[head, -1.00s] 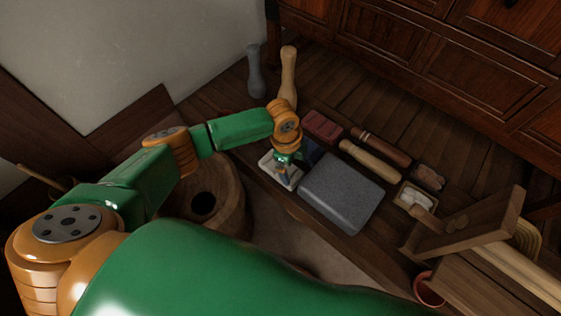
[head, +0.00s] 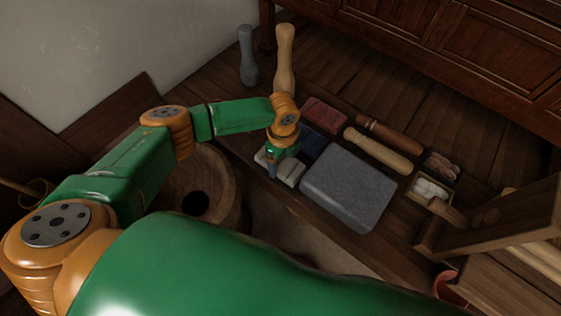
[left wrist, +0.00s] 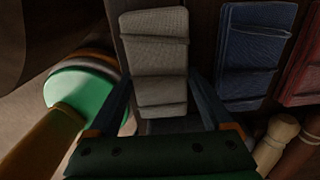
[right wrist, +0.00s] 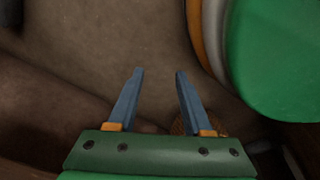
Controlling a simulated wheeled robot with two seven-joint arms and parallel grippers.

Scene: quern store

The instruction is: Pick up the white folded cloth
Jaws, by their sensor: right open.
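The white folded cloth (head: 291,173) lies on the low dark wooden board, left of the grey stone block. In the left wrist view the cloth (left wrist: 155,60) shows as a pale, layered, woven bundle. My left gripper (head: 272,170) is over it, pointing down and partly covering it. In the left wrist view the left gripper (left wrist: 159,78) is open, with one finger on each side of the cloth's near part. I cannot tell whether the fingertips touch it. My right gripper (right wrist: 157,72) is open and empty above a pale floor area; it is not seen in the head view.
The grey block (head: 348,187) stands close right of the cloth. A blue folded cloth (head: 312,143) and a red one (head: 324,115) lie behind. A round wooden vessel (head: 207,190) stands in front left. Rollers (head: 378,151) and a small box (head: 431,191) lie right.

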